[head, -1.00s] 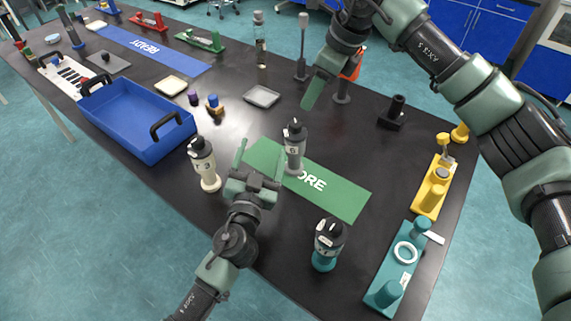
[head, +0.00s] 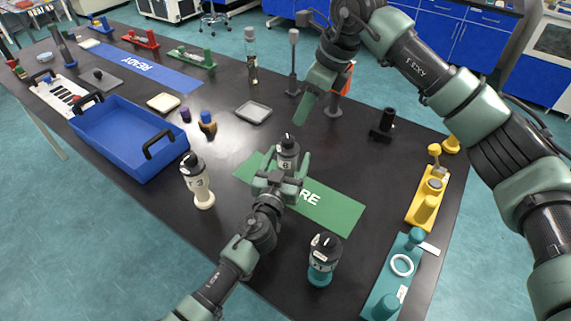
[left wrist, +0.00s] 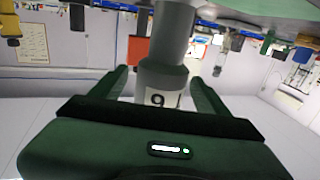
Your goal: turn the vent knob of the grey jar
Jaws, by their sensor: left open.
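The grey jar (head: 288,148) with a dark cap stands upright on the green mat (head: 339,212). It also shows in the left wrist view (left wrist: 164,78), between the fingers, with its number label facing the camera. My left gripper (head: 286,165) is open, with one finger on each side of the jar; I cannot tell whether they touch it. The gripper hides the jar's lower part in the head view. The vent knob is too small to make out clearly on the cap. My right gripper (head: 305,108) hangs beyond the jar, seen edge-on, away from it.
A cream jar (head: 198,181) stands left of the mat and a teal jar (head: 323,261) in front of it. A blue tray (head: 122,152) lies to the left. Teal (head: 393,278) and yellow (head: 427,197) fixtures stand at the right. Small dishes lie behind.

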